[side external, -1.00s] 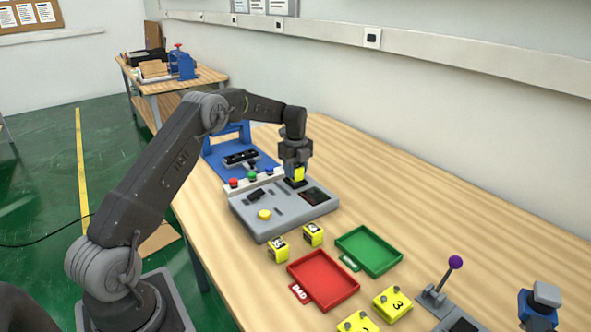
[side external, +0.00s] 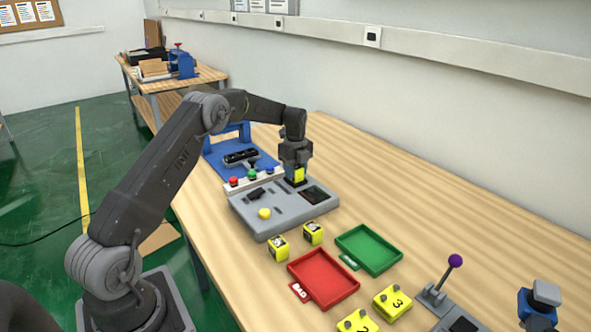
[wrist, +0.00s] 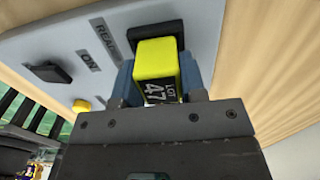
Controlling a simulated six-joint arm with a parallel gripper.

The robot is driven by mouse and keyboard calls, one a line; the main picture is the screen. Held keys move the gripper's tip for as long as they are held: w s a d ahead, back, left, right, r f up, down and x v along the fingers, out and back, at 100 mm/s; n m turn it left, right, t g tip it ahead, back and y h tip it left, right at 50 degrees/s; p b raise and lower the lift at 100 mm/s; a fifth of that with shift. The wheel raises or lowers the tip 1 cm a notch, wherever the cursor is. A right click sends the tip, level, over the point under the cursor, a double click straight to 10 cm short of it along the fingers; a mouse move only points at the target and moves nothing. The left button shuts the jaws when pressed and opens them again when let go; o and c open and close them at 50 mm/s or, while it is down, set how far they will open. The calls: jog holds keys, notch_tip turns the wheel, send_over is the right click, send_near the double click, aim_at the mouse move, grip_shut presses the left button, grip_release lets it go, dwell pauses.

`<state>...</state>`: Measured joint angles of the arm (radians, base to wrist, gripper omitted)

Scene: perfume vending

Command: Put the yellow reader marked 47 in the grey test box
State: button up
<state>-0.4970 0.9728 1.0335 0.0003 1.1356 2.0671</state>
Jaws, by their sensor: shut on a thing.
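The yellow reader marked 47 (wrist: 157,62) is between the jaws of my gripper (side external: 298,180). My gripper is shut on it, and the label "LOT 47" shows in the wrist view. The reader also shows in the side view (side external: 299,174), over the grey test box (side external: 262,220). Its lower end is at a dark slot (wrist: 152,33) in the box's top face. How deep it sits in the slot cannot be told. The box top (wrist: 190,15) also carries a black switch and a yellow button.
Two yellow cubes (side external: 278,247) (side external: 313,233) stand in front of the box. A red tray (side external: 323,279) and a green tray (side external: 368,250) lie nearby. Coloured buttons (side external: 252,175) and a blue stand (side external: 215,157) are behind. A purple-knobbed lever (side external: 455,261) stands at right.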

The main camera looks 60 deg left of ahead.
jog(key=shift+f, duration=0.4)
dwell(0.3)
jog(key=o, duration=1.6)
jog(key=shift+r, duration=3.5)
